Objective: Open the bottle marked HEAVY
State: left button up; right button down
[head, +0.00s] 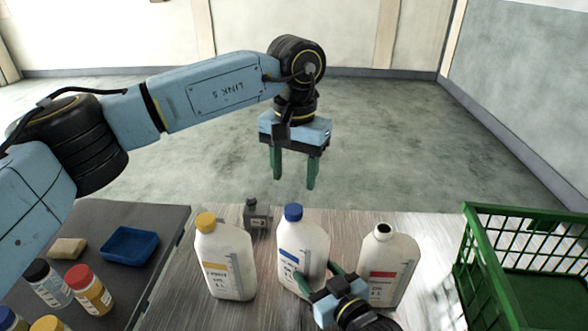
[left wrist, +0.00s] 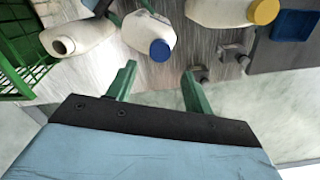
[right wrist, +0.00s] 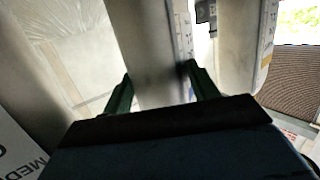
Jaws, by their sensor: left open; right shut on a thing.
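Three white bottles stand on the wooden table. The left one has a yellow cap and label (head: 224,262), the middle one a blue cap (head: 293,212) and blue label (head: 290,255). The right bottle (head: 388,262) has a red label and an open neck. I cannot read HEAVY on any of them. My right gripper (head: 318,280) is shut on the middle bottle; its body (right wrist: 155,55) lies between the fingers in the right wrist view. My left gripper (head: 293,180) is open and empty, above and behind the blue cap, which also shows in the left wrist view (left wrist: 160,50).
A green crate (head: 480,270) stands at the right. A dark mat (head: 120,215) at the left holds a blue tray (head: 130,246), a sponge-like block (head: 68,248) and several small jars.

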aim_at(294, 209)
pick_arm(q)
jog(key=shift+f, duration=4)
jog(key=shift+c, duration=0.4)
